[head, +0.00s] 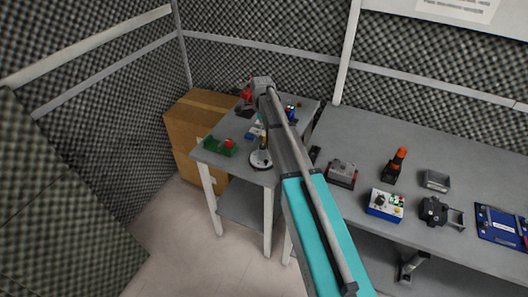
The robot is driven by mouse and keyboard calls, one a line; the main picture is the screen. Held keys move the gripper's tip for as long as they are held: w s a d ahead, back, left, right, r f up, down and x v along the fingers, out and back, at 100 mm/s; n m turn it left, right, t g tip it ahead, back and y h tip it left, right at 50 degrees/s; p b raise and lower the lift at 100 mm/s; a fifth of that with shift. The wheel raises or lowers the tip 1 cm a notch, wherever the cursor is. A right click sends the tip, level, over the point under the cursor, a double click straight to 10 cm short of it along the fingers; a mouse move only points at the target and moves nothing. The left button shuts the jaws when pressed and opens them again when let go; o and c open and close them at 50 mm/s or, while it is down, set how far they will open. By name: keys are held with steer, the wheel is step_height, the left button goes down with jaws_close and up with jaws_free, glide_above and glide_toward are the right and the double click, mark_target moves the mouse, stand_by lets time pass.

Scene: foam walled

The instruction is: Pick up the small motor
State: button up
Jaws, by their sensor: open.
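I cannot pick out the small motor with certainty in the head view; several parts on the tables are too small to tell apart. My arm reaches from the bottom middle up over the small side table (212,152), and its far end is a grey joint above that table's back part. I cannot make out my gripper's fingers; my arm hides part of the side table. A round white base with a dark upright part (261,160) stands at the side table's front edge, just left of my arm.
A long grey bench (400,150) on the right holds a grey-and-red device (342,173), an orange-and-black tool (395,166), a metal tray (436,181), a blue-and-white control box (385,205), a black device (433,211) and a blue board (500,226). Cardboard boxes (190,120) stand behind.

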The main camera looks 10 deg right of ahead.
mark_target(263, 147)
steer(key=shift+f, duration=0.15)
step_height(263, 147, down, 8)
steer(key=b, duration=0.8)
steer(key=shift+f+b, duration=0.15)
steer(key=shift+b, duration=0.2)
stand_by(0.4)
steer(key=shift+s+d+f+b, duration=0.15)
steer(key=shift+f+b, duration=2.45)
steer(key=shift+c, duration=0.3)
steer(key=shift+s+r, duration=0.1)
steer(key=shift+r, duration=0.15)
jaws_close()
